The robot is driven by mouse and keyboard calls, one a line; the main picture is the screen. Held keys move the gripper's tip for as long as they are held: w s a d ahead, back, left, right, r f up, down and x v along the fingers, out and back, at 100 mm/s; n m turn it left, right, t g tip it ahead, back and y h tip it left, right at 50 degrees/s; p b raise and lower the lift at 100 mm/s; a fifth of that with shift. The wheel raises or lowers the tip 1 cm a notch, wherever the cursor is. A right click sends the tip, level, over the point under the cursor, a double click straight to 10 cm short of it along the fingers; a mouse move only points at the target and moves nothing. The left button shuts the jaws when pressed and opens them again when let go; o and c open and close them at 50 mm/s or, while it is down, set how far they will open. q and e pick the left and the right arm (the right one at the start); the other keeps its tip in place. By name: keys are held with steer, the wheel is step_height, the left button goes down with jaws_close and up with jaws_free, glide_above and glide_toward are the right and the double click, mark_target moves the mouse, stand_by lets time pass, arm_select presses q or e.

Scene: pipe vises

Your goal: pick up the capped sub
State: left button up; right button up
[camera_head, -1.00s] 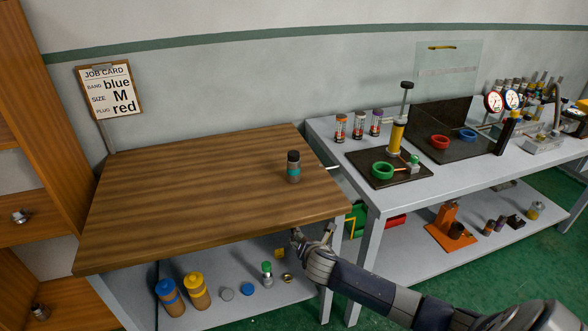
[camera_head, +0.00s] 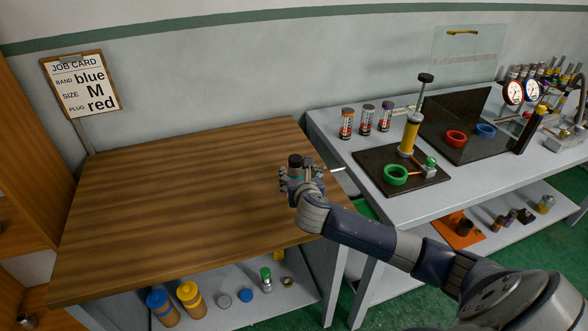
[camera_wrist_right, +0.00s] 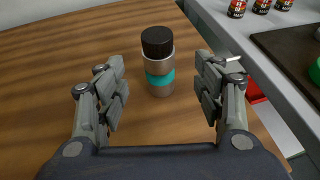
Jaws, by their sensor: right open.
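The capped sub (camera_wrist_right: 159,62) is a short grey metal cylinder with a black cap and a teal band. It stands upright on the wooden table, near its right edge. In the head view only its dark cap (camera_head: 294,161) and a little of its body show behind my right gripper (camera_head: 300,176). In the wrist view my right gripper (camera_wrist_right: 160,92) is open, one finger to each side of the sub's line. The sub stands ahead of and between the fingers, with gaps on both sides. My left gripper is out of view.
The wooden table top (camera_head: 170,200) is otherwise clear. To its right, a grey bench holds several small banded bottles (camera_head: 366,118), a yellow pump (camera_head: 409,135) and a green ring (camera_head: 396,174). A job card (camera_head: 80,84) reads blue, M, red. Bottles and caps stand on the shelf below.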

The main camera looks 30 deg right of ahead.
mark_target(296, 167)
steer(key=x, duration=0.2)
steer(key=shift+w+d, duration=0.15)
steer(key=shift+w, duration=0.15)
steer(key=shift+w+d+f, duration=0.1)
steer(key=shift+w, duration=0.15)
steer(key=shift+w+d+f, duration=0.1)
steer(key=shift+w+f, duration=0.05)
steer(key=shift+w, duration=0.05)
steer(key=x, duration=0.4)
steer(key=shift+w+p, duration=0.2)
steer(key=shift+p, duration=0.2)
steer(key=shift+w+d+f, duration=0.1)
steer(key=shift+w+d, duration=0.1)
steer(key=shift+w, duration=0.25)
steer(key=c, duration=1.3)
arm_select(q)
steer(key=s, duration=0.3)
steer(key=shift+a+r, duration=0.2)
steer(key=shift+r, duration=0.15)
arm_select(e)
jaws_close()
